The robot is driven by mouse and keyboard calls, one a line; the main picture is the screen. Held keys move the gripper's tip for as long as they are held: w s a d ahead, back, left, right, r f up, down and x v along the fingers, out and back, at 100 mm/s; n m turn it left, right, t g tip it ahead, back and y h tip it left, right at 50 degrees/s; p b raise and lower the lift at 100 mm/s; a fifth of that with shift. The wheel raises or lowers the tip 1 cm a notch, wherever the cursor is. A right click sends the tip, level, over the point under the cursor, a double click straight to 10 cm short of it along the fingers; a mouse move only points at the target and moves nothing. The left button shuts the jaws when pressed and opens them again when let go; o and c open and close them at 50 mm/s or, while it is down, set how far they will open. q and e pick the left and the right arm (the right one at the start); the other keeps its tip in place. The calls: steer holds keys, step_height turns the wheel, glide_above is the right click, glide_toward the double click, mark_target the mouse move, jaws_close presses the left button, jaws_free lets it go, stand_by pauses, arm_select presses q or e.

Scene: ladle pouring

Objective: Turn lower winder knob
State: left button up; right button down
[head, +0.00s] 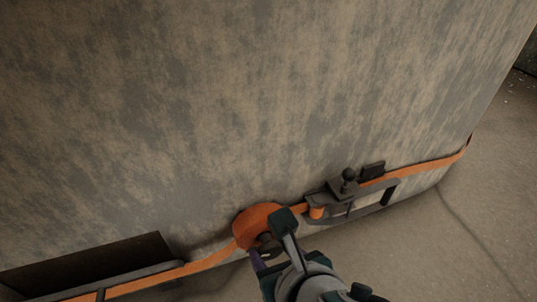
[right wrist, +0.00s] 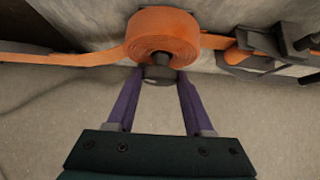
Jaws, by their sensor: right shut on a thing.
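An orange strap is wound into a thick roll, the lower winder (head: 255,222), low on the grey wall. It also shows at the top of the right wrist view (right wrist: 162,35). The dark winder knob (right wrist: 158,74) sticks out just below the roll. My right gripper (right wrist: 157,82) is shut on this knob, with one purple finger on each side. In the head view my right gripper (head: 270,248) reaches up from the bottom and partly hides the knob and the roll. My left gripper is not in view.
The orange strap (head: 205,264) runs left and right along the wall. A dark metal ratchet buckle with a round knob (head: 348,177) sits right of the roll. A dark ledge (head: 90,265) is at the lower left. Bare floor (head: 450,240) lies to the right.

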steer(key=shift+d+r+y+p, duration=0.1)
steer(key=shift+d+y+p, duration=0.05)
steer(key=shift+y+p, duration=0.35)
steer(key=shift+w+m+g+y+p, duration=0.1)
steer(key=shift+m+g+y+p, duration=0.2)
steer(key=shift+m+g+y, duration=0.15)
steer(key=shift+d+f+m+y, duration=0.15)
steer(key=shift+f+m+y, duration=0.1)
steer(key=shift+m+y, duration=0.45)
steer(key=shift+y+b, duration=0.7)
steer(key=shift+y, duration=0.05)
steer(key=shift+m+g, duration=0.25)
steer(key=shift+m, duration=0.1)
steer(key=shift+y, duration=0.3)
steer(key=shift+c, duration=1.6)
jaws_free()
